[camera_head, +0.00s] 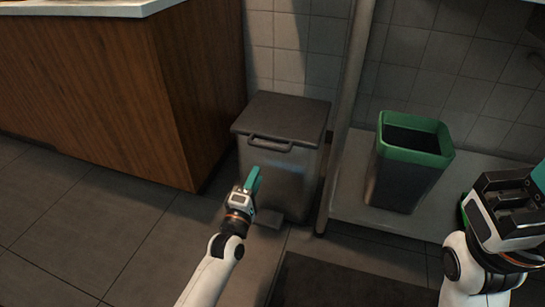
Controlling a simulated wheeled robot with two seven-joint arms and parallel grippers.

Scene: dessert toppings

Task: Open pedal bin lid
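The pedal bin (273,178) is a grey box standing on the floor against the tiled wall. Its dark lid (285,113) is down, with a loop handle (270,143) along the front edge. A pedal (267,218) sticks out at the base, partly behind my arm. My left gripper (253,179) is in front of the bin, below the handle in the picture. Its teal finger parts overlap, so its opening cannot be told; nothing shows in it. My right gripper (538,178) is at the right edge, away from the bin, with its fingertips mostly out of clear view.
A dark open bin with a green rim (416,155) stands on a low grey shelf (347,202) to the right. A pale post (343,110) rises between the bins. A wooden counter (130,90) stands left. A dark mat (340,285) lies on the floor in front.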

